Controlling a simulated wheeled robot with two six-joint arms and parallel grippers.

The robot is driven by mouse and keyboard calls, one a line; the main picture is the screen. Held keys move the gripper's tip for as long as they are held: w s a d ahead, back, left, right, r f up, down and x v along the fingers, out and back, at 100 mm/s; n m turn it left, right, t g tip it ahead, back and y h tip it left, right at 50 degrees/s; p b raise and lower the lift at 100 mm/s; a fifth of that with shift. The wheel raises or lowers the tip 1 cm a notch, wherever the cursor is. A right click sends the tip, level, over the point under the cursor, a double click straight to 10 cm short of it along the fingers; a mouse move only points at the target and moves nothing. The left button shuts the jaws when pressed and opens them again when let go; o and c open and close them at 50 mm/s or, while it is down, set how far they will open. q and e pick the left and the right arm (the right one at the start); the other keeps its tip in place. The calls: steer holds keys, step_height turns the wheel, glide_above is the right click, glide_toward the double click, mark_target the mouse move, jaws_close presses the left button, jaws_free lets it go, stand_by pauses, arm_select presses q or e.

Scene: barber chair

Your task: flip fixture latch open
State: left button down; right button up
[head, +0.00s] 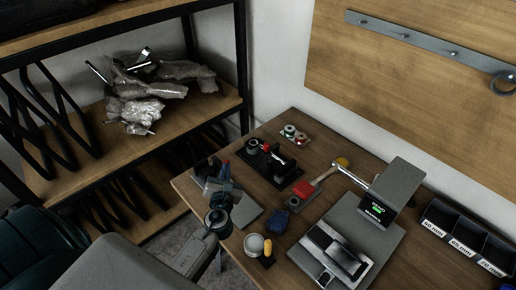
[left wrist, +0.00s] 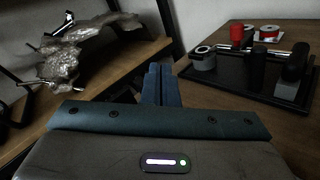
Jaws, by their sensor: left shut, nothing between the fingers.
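A black fixture (head: 280,176) with dark upright parts and a red knob stands near the back left of the wooden table. In the left wrist view, the fixture (left wrist: 252,84) is at the right, with the red knob (left wrist: 237,35), a bright metal bar and dark posts on a black base. Which part is the latch, and how it stands, I cannot tell for sure. My left gripper (head: 225,170) is at the table's left edge, left of the fixture and apart from it. Its blue fingers (left wrist: 161,84) are together and empty. My right gripper is not in view.
Small reels (head: 291,133) lie behind the fixture. A red-headed tool (head: 303,187), a grey device (head: 395,190) and a labelled black bin (head: 462,238) stand to the right. A shelf (head: 75,180) with crumpled silvery bags (head: 145,90) stands at the left.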

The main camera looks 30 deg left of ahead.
arm_select(q)
steer(key=w+d+f+m+t+h, duration=0.1)
steer(key=w+d+m+h, duration=0.1)
steer(key=m, duration=0.6)
steer(key=w+d+f+m+t+h, duration=0.1)
steer(key=w+d+f+m+h, duration=0.1)
steer(key=m, duration=0.7)
steer(key=w+h, duration=0.1)
steer(key=w, duration=0.1)
steer(key=shift+w+d, duration=0.3)
steer(key=shift+r, duration=0.1)
steer(key=w, duration=0.3)
steer(key=w+a, duration=0.1)
steer(key=w, duration=0.2)
steer(key=w+b, duration=0.1)
steer(key=w, duration=0.2)
steer(key=shift+a, duration=0.25)
steer(key=shift+w+a, duration=0.1)
steer(key=shift+w, duration=0.35)
